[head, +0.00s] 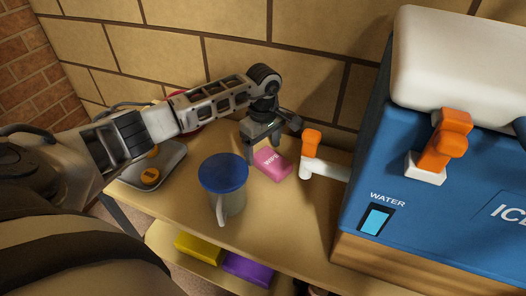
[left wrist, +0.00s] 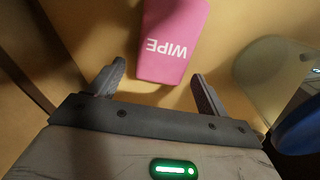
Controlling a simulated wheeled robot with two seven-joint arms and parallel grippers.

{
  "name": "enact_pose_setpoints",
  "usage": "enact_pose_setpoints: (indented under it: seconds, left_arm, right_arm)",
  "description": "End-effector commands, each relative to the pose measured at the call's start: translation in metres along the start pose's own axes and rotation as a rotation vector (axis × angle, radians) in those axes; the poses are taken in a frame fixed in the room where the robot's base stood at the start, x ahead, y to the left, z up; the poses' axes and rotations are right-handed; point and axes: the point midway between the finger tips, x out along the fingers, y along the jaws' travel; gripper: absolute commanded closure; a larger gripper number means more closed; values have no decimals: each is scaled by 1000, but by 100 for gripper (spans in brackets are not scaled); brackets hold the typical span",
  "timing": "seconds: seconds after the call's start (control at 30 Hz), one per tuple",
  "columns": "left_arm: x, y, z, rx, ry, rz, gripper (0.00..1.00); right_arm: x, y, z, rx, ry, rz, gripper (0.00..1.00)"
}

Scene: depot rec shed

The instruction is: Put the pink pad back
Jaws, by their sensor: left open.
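The pink pad (head: 271,163), marked WIPE, lies flat on the wooden table top between the lidded mug and the white spigot. My left gripper (head: 265,149) is open over the pad's wall-side end, pointing down. In the left wrist view the pad (left wrist: 172,38) lies ahead of my open left gripper (left wrist: 158,74), its near end roughly between the two fingertips in the picture. The fingers do not hold it. I cannot tell how high they are above the table. My right gripper is not in view.
A mug with a blue lid (head: 223,175) stands left of the pad. The blue cooler (head: 420,190) has a white spigot with an orange handle (head: 312,143) jutting close on the right. Yellow (head: 199,247) and purple (head: 247,268) pads lie on the lower shelf.

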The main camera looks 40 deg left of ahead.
Motion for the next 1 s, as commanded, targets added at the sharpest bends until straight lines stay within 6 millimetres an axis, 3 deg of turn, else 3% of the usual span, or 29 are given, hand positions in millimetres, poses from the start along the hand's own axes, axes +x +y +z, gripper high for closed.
enact_pose_setpoints:
  seconds: [0.2, 0.43, 0.63, 1.0]
  left_arm:
    - [-49, 1, -1, 2, 4, 6, 22]
    - [-87, 0, -1, 1, 2, 2, 22]
    - [-99, 0, 0, 0, 1, 0, 22]
    - [-100, 0, 0, 0, 1, -1, 22]
  right_arm:
    - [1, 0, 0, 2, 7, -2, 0]
    - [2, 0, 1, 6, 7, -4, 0]
    - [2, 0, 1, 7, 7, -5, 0]
    - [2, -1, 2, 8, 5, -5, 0]
